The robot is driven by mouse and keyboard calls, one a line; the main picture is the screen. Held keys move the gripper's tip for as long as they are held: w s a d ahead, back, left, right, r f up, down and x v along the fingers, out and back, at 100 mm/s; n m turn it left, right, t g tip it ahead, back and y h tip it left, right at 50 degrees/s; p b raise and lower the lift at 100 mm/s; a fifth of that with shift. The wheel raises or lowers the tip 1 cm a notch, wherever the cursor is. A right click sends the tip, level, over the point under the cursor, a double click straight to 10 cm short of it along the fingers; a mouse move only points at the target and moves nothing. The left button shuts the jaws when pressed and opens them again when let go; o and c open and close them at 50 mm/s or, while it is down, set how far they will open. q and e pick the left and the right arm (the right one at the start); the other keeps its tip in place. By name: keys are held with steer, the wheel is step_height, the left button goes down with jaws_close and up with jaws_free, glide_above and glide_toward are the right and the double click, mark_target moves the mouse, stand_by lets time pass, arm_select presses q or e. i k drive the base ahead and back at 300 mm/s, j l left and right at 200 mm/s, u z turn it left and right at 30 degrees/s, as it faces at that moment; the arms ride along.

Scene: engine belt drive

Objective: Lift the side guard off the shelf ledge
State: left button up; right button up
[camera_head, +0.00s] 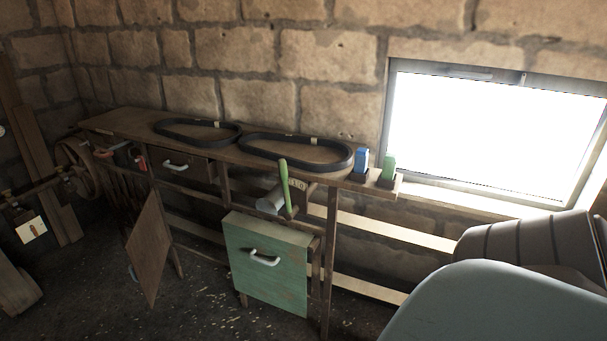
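A green box-like panel with a white handle (265,262) stands upright low at the front of the workbench, below the bench top; it looks most like the side guard. What its lower edge rests on is hard to tell. A brown panel (149,248) stands tilted to its left, with a small pale handle at its left edge. A dark front with a white handle (178,166) sits under the bench top further left. Neither of my grippers shows in the view, and nothing is seen touching these panels.
Two black belts (198,132) lie on the wooden bench top (120,119). Blue (362,160) and green (388,167) blocks stand at its right end. A green-handled tool (284,185) stands above the green panel. Pale rails (385,231) run to the right. Large grey shapes fill the lower right.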

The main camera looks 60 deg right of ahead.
mark_target(267, 259)
steer(key=z, duration=1.45)
steer(key=i+l, duration=0.15)
steer(key=i, duration=0.35)
steer(key=i+l, duration=0.15)
steer(key=i, duration=0.35)
steer(key=i+l, duration=0.15)
steer(key=i, duration=0.35)
steer(key=i+l+u, duration=0.1)
steer(key=i, duration=0.4)
